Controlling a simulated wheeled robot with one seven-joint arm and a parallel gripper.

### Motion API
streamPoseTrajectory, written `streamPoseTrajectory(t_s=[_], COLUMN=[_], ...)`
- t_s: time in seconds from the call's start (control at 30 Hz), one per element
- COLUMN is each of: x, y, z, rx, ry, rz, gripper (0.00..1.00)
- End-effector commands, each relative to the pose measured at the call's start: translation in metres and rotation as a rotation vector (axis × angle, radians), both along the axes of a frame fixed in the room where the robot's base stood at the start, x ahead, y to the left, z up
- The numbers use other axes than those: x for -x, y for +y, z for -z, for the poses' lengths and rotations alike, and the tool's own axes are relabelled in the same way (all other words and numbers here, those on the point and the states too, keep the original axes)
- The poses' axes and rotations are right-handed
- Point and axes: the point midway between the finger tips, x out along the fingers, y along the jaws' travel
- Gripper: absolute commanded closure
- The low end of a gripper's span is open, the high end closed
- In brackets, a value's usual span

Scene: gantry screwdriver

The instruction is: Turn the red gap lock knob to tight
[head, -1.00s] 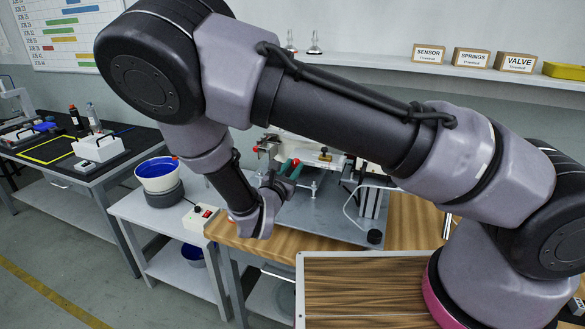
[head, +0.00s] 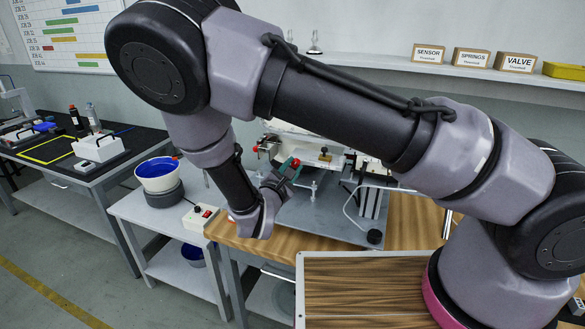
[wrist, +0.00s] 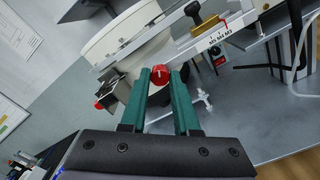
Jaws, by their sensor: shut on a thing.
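The red knob (wrist: 160,75) has a short white line across its face, which lies nearly level in the wrist view. It sits on the pale machine and also shows as a small red spot in the head view (head: 296,162). My gripper (wrist: 161,80) has two green fingers, with the knob between their tips, and is shut on it. In the head view the gripper (head: 291,169) reaches the machine from the front. Any tight or loose marks by the knob cannot be made out.
A second red knob (wrist: 98,105) is at the machine's left. The machine stands on a grey plate (head: 325,225) on the wooden bench. A blue-lined bowl (head: 158,174) stands left.

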Motion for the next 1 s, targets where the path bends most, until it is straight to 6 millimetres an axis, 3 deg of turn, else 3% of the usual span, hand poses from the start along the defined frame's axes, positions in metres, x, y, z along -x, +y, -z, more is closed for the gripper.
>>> streamPoseTrajectory(t_s=[1.0], x=[0.0007], y=[0.0001], z=[0.0011], rx=[-0.863], ry=[-0.312], rz=[0.0], gripper=[1.0])
